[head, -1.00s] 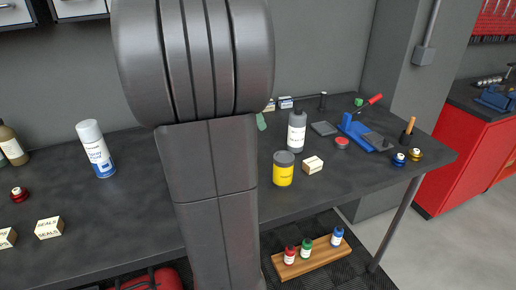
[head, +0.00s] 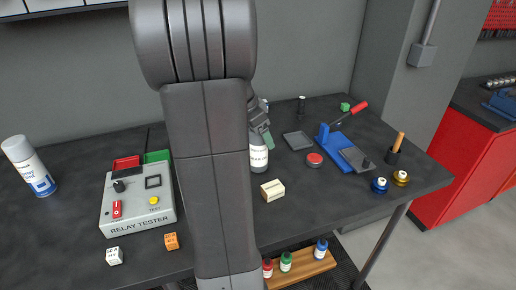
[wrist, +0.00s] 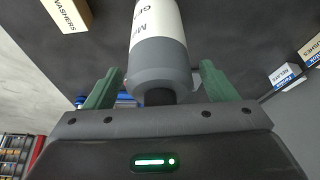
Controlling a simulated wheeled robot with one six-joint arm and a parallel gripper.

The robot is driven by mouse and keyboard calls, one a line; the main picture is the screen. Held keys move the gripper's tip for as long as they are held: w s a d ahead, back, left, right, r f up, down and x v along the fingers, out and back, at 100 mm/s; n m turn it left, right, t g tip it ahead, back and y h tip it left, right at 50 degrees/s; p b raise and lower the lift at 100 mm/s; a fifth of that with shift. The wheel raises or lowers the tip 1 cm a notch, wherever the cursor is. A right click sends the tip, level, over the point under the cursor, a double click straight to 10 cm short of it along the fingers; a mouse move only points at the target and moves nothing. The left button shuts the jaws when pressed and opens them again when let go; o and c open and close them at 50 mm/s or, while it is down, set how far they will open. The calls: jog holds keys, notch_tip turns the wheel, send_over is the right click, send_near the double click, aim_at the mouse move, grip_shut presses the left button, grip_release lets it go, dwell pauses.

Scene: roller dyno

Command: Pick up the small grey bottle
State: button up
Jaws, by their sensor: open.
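The small grey bottle (head: 259,158) with a white label stands upright on the dark bench, partly hidden behind my arm in the head view. In the wrist view the bottle (wrist: 158,62) shows its grey shoulder and dark cap, close in front of the palm. My gripper (wrist: 158,86) is open, with one green finger on each side of the bottle's cap end and a gap visible on both sides. In the head view my gripper (head: 266,135) is at the bottle's top, mostly hidden by my arm.
A cream box (head: 272,190) stands just in front of the bottle. A red tin (head: 314,160), a grey tray (head: 297,140) and a blue lever tool (head: 343,145) are to the right. A relay tester (head: 138,200) and a spray can (head: 28,166) are on the left.

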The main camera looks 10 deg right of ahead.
grip_shut()
jog(key=shift+r, duration=0.15)
